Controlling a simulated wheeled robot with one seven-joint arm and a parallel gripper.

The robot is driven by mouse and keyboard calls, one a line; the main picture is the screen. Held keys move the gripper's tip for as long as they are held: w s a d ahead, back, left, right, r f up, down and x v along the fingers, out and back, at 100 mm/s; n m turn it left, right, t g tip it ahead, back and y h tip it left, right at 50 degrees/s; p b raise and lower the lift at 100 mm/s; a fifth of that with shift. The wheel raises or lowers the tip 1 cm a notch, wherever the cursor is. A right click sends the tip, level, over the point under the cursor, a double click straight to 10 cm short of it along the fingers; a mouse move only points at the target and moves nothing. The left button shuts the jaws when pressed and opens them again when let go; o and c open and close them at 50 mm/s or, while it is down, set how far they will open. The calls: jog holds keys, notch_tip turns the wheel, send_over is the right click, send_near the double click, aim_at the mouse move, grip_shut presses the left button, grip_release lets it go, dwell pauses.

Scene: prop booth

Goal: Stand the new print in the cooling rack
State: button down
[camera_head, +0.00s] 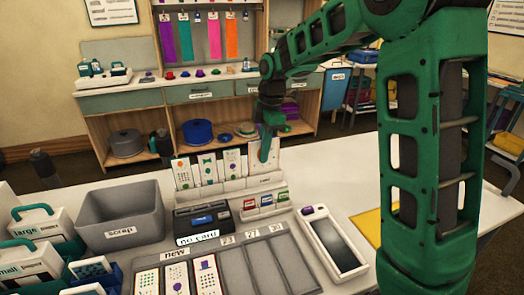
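A pale stepped rack (222,188), likely the cooling rack, stands mid-table. Three white patterned prints stand upright in its back row: a left one (183,173), a middle one (208,169) and a right one (231,163). A fourth white print (273,156) is upright at the rack's right end. My gripper (265,156) points down there, a teal finger in front of this print. I cannot tell whether the fingers grip it or whether its lower edge touches the rack. Several patterned prints (178,281) lie in the tray marked "new" (175,253).
A grey scrap bin (122,216) stands left of a dark card reader (203,221). Small coloured cards (266,201) sit at the rack's front right. A handheld device (334,243) lies right of empty numbered slots (268,262). My arm hides part of the right side.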

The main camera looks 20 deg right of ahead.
jog(key=shift+f, duration=0.7)
jog(key=c, duration=1.9)
grip_release()
jog(key=r, duration=0.3)
jog(key=d+r, duration=0.1)
jog(key=r, duration=0.6)
jog(key=shift+w+d+r, duration=0.1)
jog(key=shift+d+r, duration=0.05)
jog(key=shift+r, duration=0.2)
